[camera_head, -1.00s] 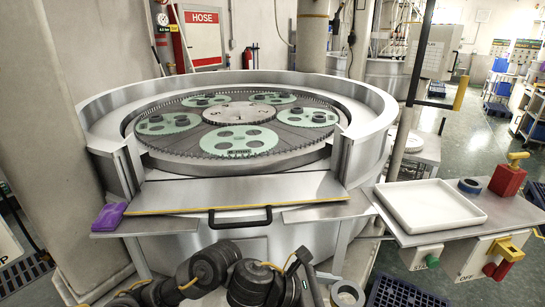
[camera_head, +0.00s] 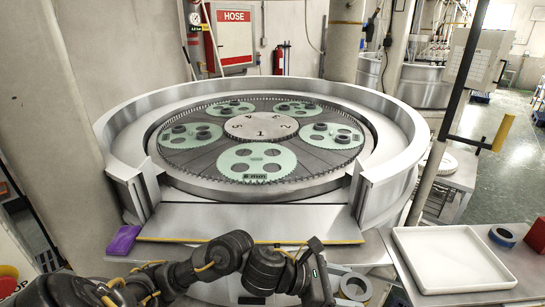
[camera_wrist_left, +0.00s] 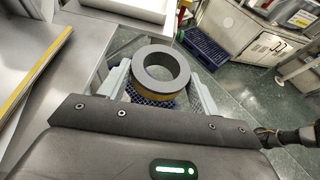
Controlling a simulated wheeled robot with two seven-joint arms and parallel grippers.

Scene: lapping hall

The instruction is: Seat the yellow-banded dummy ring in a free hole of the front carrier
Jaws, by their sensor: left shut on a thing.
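The front carrier (camera_head: 257,163) is a pale green toothed disc at the near side of the lapping plate, marked 6 mm. Its several round holes look empty. The dummy ring (camera_wrist_left: 161,71) is grey with a yellow band around its lower side. My left gripper (camera_wrist_left: 160,88) is shut on it, one finger on either side. In the head view the ring (camera_head: 355,287) is at the bottom edge, low in front of the machine and right of the front carrier, clear of the plate. My right gripper is not in view.
Other green carriers with dark rings lie around the numbered centre disc (camera_head: 261,127). A raised metal rim (camera_head: 406,130) surrounds the plate, open at the front above a steel ledge (camera_head: 250,218). A purple block (camera_head: 123,240) is left. A white tray (camera_head: 453,262) and blue roll (camera_head: 503,236) are right.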

